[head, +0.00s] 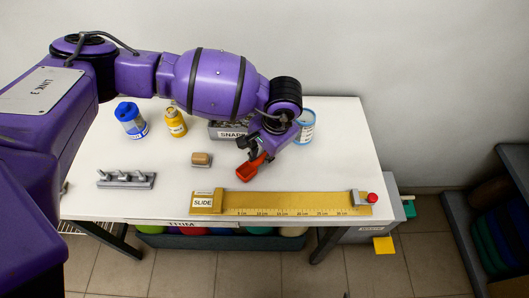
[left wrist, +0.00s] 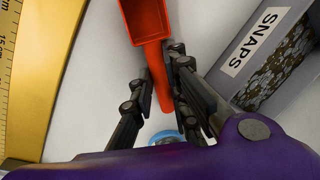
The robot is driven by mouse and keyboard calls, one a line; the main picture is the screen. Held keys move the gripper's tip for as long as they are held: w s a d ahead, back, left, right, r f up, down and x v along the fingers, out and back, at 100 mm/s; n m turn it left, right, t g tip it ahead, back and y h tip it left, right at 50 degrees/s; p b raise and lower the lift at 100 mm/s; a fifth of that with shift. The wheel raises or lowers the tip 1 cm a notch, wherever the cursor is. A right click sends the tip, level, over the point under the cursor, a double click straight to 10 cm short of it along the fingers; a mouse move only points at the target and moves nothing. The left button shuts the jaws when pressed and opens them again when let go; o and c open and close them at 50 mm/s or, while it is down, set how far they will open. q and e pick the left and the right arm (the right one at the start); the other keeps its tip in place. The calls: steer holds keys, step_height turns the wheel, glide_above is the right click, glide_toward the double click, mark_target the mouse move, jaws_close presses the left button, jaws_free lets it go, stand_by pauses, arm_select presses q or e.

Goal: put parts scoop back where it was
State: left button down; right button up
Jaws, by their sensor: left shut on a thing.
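The red parts scoop (head: 249,170) is held by my left gripper (head: 258,151) above the right middle of the white table. In the left wrist view the scoop (left wrist: 146,22) extends away from the fingers, and its handle lies between the two fingertips of my left gripper (left wrist: 158,90). The gripper is shut on the handle. A grey bin labelled SNAPS (head: 226,134) stands just behind and left of the gripper. It also shows in the left wrist view (left wrist: 262,40), with many small metal parts inside. My right gripper is not in view.
The white table (head: 110,180) holds a blue-capped container (head: 131,122), a yellow bottle (head: 175,124), a stamp-like block (head: 201,159), a grey pegged rack (head: 126,180) and a white-and-blue tub (head: 305,128). A yellow SLIDE ruler (head: 280,204) lies along the front edge. Right of the scoop is clear.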

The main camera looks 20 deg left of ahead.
arm_select(q)
steer(key=shift+f, duration=0.15)
steer(key=c, duration=1.7)
jaws_free()
steer(key=v, duration=1.2)
steer(key=shift+s, duration=0.1)
